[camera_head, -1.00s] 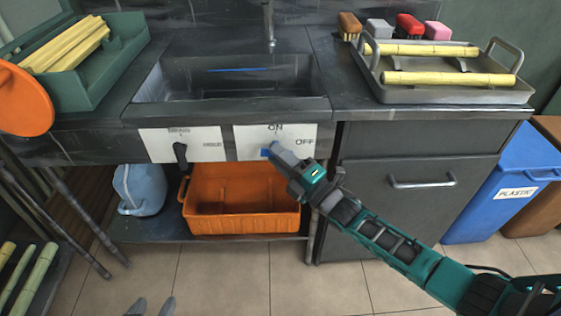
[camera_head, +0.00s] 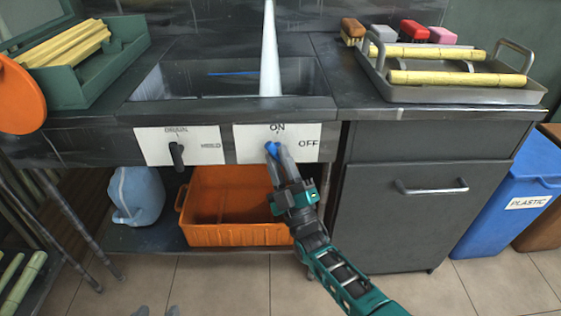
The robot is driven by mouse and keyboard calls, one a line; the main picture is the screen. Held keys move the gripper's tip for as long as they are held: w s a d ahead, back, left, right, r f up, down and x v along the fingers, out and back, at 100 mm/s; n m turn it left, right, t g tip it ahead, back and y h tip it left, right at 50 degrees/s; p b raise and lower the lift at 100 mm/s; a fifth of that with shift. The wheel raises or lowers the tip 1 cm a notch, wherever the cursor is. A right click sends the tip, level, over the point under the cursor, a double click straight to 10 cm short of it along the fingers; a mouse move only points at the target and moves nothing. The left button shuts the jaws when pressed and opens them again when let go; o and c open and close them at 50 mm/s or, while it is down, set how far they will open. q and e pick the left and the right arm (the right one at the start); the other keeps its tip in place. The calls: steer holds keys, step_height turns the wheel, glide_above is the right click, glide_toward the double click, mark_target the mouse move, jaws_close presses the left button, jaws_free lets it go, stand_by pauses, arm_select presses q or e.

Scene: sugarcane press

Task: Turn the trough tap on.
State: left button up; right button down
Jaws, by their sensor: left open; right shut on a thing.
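The trough tap's blue knob (camera_head: 272,149) is on a white plate (camera_head: 250,151) marked ON at the top and OFF at the right, on the sink's front. My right gripper (camera_head: 278,158) is shut on the knob. The knob's visible part points up towards ON. A white stream of water (camera_head: 269,55) falls into the trough (camera_head: 185,84). The spout is hidden or out of view.
A black drain knob (camera_head: 177,155) is on the plate to the left. An orange crate (camera_head: 235,235) and a blue jug (camera_head: 138,192) stand on the shelf below. A metal tray (camera_head: 450,95) with cane is at the right. A green bin of cane (camera_head: 125,50) is at the left.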

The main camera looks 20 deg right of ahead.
steer(key=shift+m+t+h, duration=0.3)
steer(key=shift+m+h, duration=0.3)
steer(key=shift+m, duration=0.2)
arm_select(q)
steer(key=shift+s+f, duration=0.1)
steer(key=shift+s+a+f, duration=0.1)
arm_select(e)
steer(key=c, duration=1)
jaws_free()
steer(key=shift+o, duration=0.2)
